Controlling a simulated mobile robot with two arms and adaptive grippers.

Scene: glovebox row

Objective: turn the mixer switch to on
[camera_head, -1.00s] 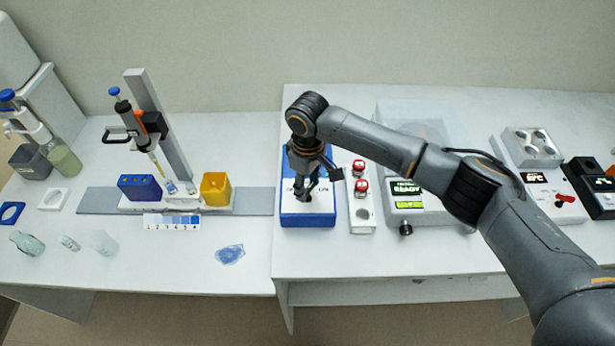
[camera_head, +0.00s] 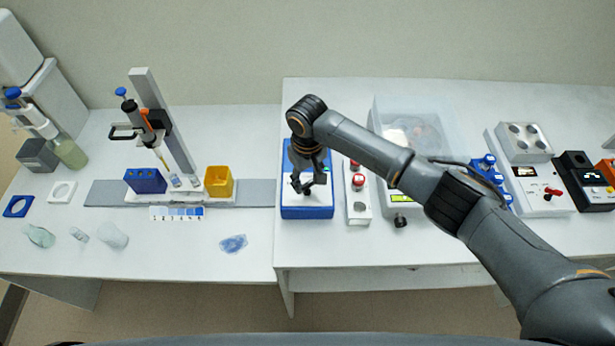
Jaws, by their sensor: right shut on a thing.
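The mixer (camera_head: 308,212) is a blue box with a white top face, standing near the left edge of the right-hand table. My right gripper (camera_head: 302,188) points down onto this white face, with its arm coming in from the right. It is shut on the mixer switch, which is mostly hidden by the fingers and wrist. Which way the switch points cannot be seen. My left gripper is not in view.
A white panel with red-capped parts (camera_head: 358,206) stands close to the mixer's right. Further right are a clear-covered device (camera_head: 405,115) and a blue rack (camera_head: 486,168), partly behind my arm. A yellow cup (camera_head: 219,182) stands left. The tabletop in front of the mixer is clear.

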